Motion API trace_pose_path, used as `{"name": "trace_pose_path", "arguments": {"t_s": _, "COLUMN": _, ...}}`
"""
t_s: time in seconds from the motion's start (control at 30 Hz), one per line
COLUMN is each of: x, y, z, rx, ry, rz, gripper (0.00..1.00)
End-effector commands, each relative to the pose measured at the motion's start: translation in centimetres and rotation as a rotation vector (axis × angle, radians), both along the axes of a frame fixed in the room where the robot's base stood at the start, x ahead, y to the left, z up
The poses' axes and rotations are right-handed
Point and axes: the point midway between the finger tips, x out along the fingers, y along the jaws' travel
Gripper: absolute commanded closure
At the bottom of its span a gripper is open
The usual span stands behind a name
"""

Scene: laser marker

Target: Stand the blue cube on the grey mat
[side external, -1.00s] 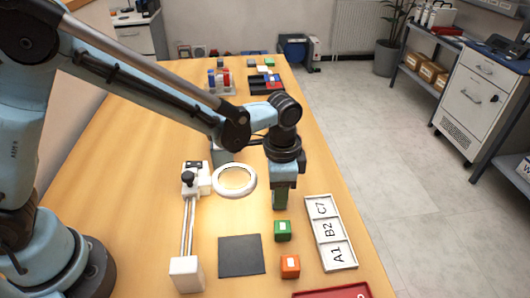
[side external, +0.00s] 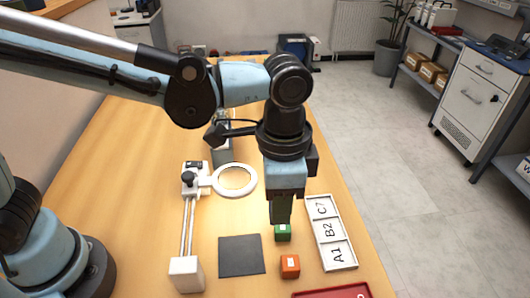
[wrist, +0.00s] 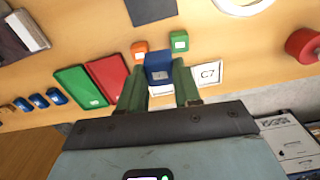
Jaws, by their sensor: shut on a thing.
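The blue cube (wrist: 158,66) is held between the two fingers of my gripper (wrist: 159,76) in the wrist view. My gripper also shows in the side view (side external: 281,212), pointing down, right of and beyond the grey mat. The cube cannot be made out there, hidden at the fingers. The dark grey mat (side external: 241,256) lies flat and bare on the table at the front; part of it shows at the top of the wrist view (wrist: 150,10).
A green cube (side external: 283,233) and an orange cube (side external: 290,266) stand right of the mat. A white labelled tray (side external: 331,233) lies further right, a red tray (side external: 332,293) at the front edge. A magnifier ring (side external: 235,180) on its stand is behind the mat.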

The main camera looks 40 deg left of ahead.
Motion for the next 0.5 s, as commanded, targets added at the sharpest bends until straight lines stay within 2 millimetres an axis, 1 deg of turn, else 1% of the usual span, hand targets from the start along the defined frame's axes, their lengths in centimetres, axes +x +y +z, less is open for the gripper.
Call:
{"name": "trace_pose_path", "arguments": {"t_s": 0.17, "x": -3.1, "y": -0.7, "z": 0.8, "rx": 0.000, "ry": 0.000, "rz": 0.004, "gripper": 0.96}}
{"name": "trace_pose_path", "arguments": {"t_s": 0.27, "x": -5.9, "y": -0.8, "z": 1.1, "rx": 0.000, "ry": 0.000, "rz": 0.014, "gripper": 0.96}}
{"name": "trace_pose_path", "arguments": {"t_s": 0.3, "x": -7.1, "y": -0.8, "z": 1.2, "rx": 0.000, "ry": 0.000, "rz": 0.019, "gripper": 0.96}}
{"name": "trace_pose_path", "arguments": {"t_s": 0.4, "x": -10.1, "y": -0.6, "z": 1.3, "rx": 0.000, "ry": 0.000, "rz": 0.034, "gripper": 0.96}}
{"name": "trace_pose_path", "arguments": {"t_s": 0.5, "x": -12.5, "y": -0.2, "z": 1.3, "rx": 0.000, "ry": 0.000, "rz": 0.047, "gripper": 0.96}}
